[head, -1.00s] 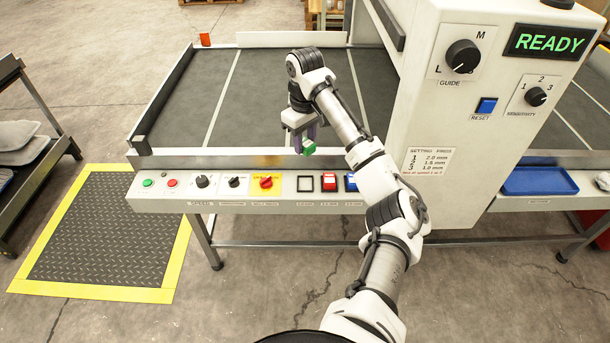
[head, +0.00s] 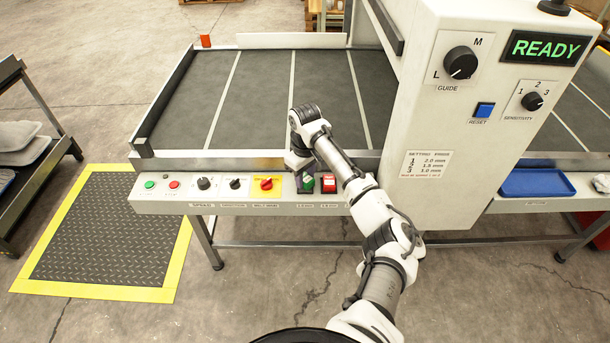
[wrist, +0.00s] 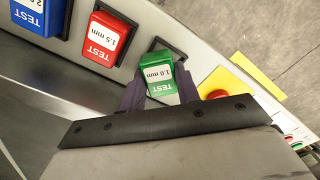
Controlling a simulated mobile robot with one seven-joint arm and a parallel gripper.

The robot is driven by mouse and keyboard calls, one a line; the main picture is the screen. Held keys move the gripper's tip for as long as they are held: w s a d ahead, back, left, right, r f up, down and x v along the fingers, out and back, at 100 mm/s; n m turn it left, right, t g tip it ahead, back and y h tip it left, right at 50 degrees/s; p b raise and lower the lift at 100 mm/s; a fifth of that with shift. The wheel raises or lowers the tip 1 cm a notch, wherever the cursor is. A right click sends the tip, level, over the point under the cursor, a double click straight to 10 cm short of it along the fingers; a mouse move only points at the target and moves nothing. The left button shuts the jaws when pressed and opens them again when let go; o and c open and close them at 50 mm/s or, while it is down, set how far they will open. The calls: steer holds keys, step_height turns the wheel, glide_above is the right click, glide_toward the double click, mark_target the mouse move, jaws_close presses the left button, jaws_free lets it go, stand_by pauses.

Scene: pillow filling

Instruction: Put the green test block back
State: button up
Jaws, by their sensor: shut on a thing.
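The green test block (wrist: 162,75), labelled TEST 1.0 mm, is between the two fingers of my gripper (wrist: 160,88), which is shut on it. In the head view the green block (head: 307,186) is at the control panel, where the empty black-framed slot shows in the earlier frame.
The red knob on its yellow plate (head: 267,184) is close to the left of the green block. The sign with setting rows is on the white cabinet (head: 425,164). The conveyor belt (head: 260,110) behind the panel is clear.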

steer(key=shift+f, duration=0.15)
steer(key=o, duration=1)
steer(key=shift+o, duration=0.2)
